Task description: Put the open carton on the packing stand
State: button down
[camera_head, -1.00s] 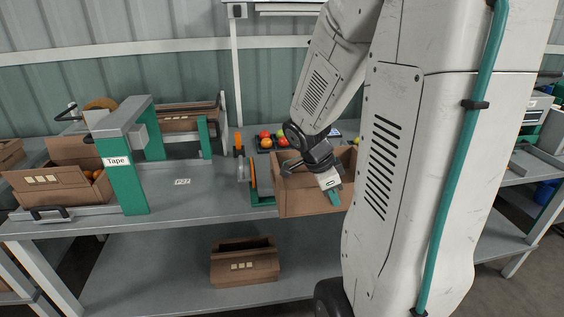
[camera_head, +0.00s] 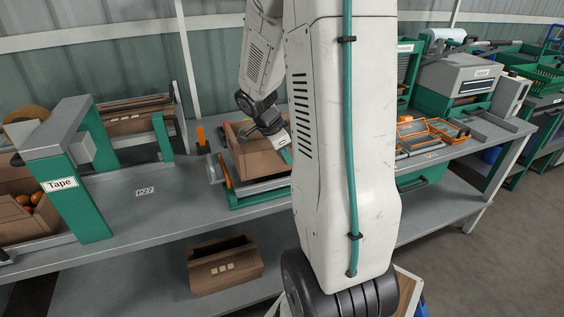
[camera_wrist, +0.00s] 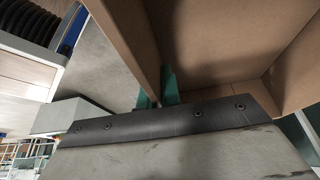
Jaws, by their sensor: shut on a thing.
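The open brown carton (camera_head: 258,158) is over the packing stand (camera_head: 262,197), which has a green base, a grey top and an orange bar on its left. I cannot tell whether the carton's bottom touches the stand's top. My gripper (camera_head: 285,152) is shut on the carton's near right wall. In the wrist view its green fingers (camera_wrist: 157,88) pinch the carton wall (camera_wrist: 128,45), and the inside of the carton shows to the right. My arm hides the right part of the carton and stand.
A green tape machine (camera_head: 75,170) stands on the bench at left, with a carton of tomatoes (camera_head: 25,215) beside it. Another carton (camera_head: 225,268) is on the lower shelf. Orange frames (camera_head: 425,135) lie on the bench to the right. The bench between tape machine and stand is clear.

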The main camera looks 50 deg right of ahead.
aim_at(287, 168)
jog(key=shift+d+f, duration=0.1)
jog(key=shift+f, duration=1.65)
jog(key=shift+f, duration=0.15)
jog(key=c, duration=1.6)
grip_release()
